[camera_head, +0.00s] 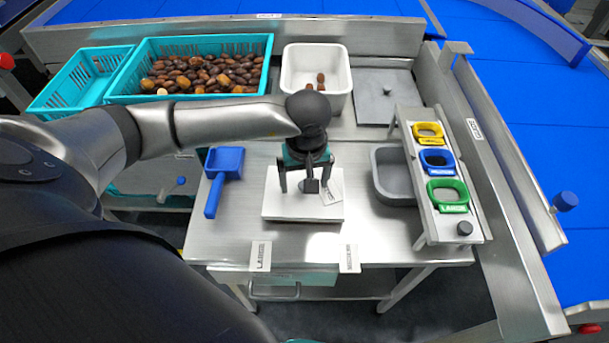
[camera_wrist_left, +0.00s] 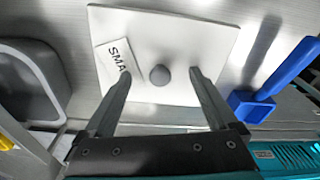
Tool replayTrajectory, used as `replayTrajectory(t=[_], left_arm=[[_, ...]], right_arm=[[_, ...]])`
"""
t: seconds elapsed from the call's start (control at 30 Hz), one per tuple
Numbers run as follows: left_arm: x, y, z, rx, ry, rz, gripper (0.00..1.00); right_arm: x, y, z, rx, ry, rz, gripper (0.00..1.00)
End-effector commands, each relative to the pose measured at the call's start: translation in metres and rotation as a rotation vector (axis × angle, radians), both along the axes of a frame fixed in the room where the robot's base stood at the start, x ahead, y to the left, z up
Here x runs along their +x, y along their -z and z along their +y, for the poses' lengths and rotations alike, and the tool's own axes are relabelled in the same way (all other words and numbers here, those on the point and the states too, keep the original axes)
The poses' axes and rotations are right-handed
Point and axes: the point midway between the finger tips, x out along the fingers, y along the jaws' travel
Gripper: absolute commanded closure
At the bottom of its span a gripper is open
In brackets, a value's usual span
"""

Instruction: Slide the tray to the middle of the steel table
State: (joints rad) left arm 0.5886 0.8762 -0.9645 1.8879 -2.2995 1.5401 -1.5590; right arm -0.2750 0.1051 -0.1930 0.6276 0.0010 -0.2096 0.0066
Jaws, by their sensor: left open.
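A flat white tray (camera_head: 290,208) with a small grey knob (camera_wrist_left: 159,75) and a card reading "SMA" (camera_wrist_left: 116,62) lies on the steel table (camera_head: 365,235), near the middle of its front part. The tray also shows in the left wrist view (camera_wrist_left: 185,35). My left gripper (camera_head: 306,190) is open over the tray, pointing down. In the left wrist view its two fingers (camera_wrist_left: 160,78) lie on either side of the knob, apart from it. Whether the fingertips touch the tray cannot be told. My right gripper is not in view.
A blue scoop (camera_head: 224,162) lies left of the tray, and a grey bin (camera_head: 388,190) stands to its right. A rack (camera_head: 452,222) of coloured rings is further right. Behind are a teal crate (camera_head: 190,98) of dates and a white bin (camera_head: 318,52) with a few dates.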

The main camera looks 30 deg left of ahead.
Motion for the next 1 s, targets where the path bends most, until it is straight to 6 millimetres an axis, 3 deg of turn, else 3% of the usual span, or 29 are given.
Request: replayTrajectory(t=[0.33,1.0], left_arm=[[0.000,-0.005,0.000,0.001,0.000,-0.001,0.08],[0.000,-0.052,0.000,0.000,0.000,-0.001,0.08]], right_arm=[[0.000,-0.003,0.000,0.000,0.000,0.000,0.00],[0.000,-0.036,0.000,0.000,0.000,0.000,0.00]])
